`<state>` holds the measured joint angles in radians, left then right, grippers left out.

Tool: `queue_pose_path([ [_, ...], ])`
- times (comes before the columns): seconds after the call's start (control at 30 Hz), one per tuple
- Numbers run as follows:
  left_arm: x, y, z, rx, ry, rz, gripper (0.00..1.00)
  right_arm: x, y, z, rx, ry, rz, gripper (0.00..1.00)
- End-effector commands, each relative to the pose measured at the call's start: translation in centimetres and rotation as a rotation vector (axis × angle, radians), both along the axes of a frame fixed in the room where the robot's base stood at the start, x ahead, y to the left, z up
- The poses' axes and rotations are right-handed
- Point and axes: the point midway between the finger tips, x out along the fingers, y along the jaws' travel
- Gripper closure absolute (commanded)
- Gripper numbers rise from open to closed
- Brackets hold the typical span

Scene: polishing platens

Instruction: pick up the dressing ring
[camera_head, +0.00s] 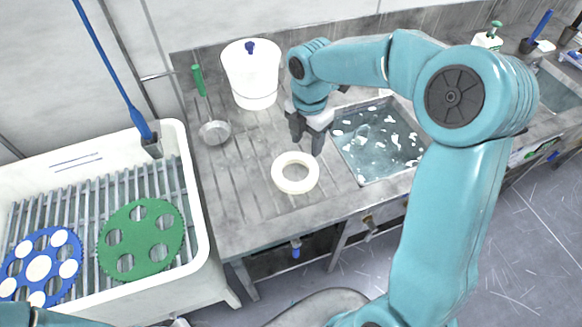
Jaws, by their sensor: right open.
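The dressing ring looks like a flat cream-white ring (295,187), lying on the grooved grey drainboard left of the sink. My right gripper (305,146) hangs above and behind the ring with its dark fingers pointing down. Its jaws are open and nothing shows between them. The ring is fully visible and apart from the fingers. Of my left arm only a teal part shows at the bottom left corner; its gripper is out of view.
The water-filled sink (375,150) lies to the right. A white tub (196,200) at left holds a green holed disc (141,237) and a blue one (62,262).

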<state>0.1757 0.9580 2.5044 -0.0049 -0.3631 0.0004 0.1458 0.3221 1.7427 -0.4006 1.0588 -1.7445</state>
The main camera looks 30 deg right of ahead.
Motion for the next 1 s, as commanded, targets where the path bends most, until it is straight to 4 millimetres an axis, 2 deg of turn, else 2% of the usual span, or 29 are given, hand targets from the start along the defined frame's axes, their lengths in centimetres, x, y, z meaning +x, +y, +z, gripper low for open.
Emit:
queue_pose_path([
  [0.3,0.0,0.0,0.7,0.000,0.000,0.000,0.57,-0.8,0.0,-7.2,0.002,0.007,0.000,0.48],
  [0.4,0.0,0.0,0.8,0.000,0.000,0.000,0.57,-0.8,0.0,-8.9,0.002,0.005,0.000,0.48],
  [0.67,0.0,0.0,1.3,0.000,0.000,0.000,0.57,-0.7,-0.2,-11.0,0.002,0.005,-0.001,0.48],
  [0.87,0.0,0.0,2.1,0.000,0.000,0.000,0.57,-0.7,-0.8,-14.3,0.002,0.005,0.001,0.48],
  [1.0,0.0,0.0,2.2,0.000,0.000,0.000,0.57,-0.6,-0.8,-15.4,0.002,0.001,-0.001,0.48],
])
